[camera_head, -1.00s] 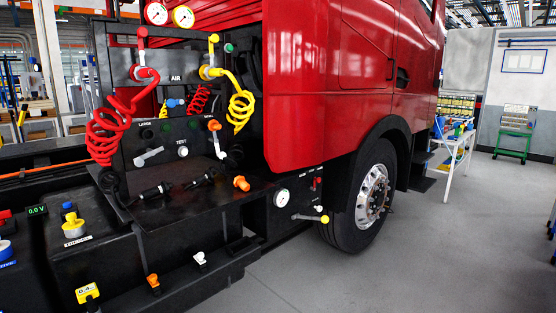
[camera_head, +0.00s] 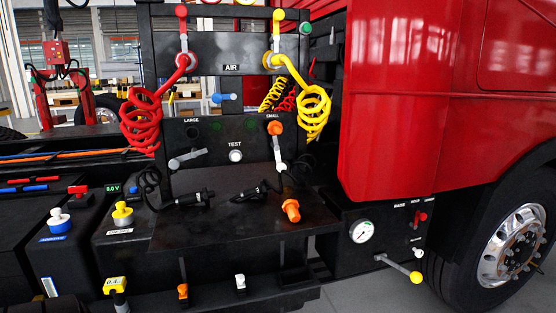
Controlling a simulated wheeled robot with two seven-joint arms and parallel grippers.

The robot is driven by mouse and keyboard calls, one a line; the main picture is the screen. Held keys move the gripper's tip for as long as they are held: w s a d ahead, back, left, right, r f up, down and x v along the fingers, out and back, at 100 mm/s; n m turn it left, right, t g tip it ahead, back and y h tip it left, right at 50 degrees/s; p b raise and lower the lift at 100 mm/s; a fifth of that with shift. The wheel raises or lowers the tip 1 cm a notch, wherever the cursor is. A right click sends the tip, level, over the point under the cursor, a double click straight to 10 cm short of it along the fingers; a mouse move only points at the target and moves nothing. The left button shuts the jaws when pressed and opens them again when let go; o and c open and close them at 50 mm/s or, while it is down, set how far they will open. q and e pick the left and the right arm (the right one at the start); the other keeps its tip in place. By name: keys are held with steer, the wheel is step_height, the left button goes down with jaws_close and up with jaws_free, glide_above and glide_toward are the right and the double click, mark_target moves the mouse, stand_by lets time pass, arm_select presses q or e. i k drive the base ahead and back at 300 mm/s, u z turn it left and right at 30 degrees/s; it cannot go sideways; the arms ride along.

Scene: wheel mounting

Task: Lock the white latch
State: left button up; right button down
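A small white latch (camera_head: 240,283) sits on the front face of the low black step at the bottom of the view. An orange latch (camera_head: 183,291) of similar shape is to its left on the same step. I cannot tell from its look whether the white latch is locked. Neither of my grippers is in view.
Above the step is a black panel (camera_head: 255,150) with red (camera_head: 145,115) and yellow (camera_head: 315,110) coiled hoses, levers and an orange knob (camera_head: 291,210). A yellow-tipped lever (camera_head: 415,277) sticks out at right, near a gauge (camera_head: 361,231) and the truck wheel (camera_head: 510,245).

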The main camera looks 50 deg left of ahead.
mark_target(280, 166)
steer(key=u, duration=0.95)
steer(key=i, duration=0.9)
steer(key=u, duration=1)
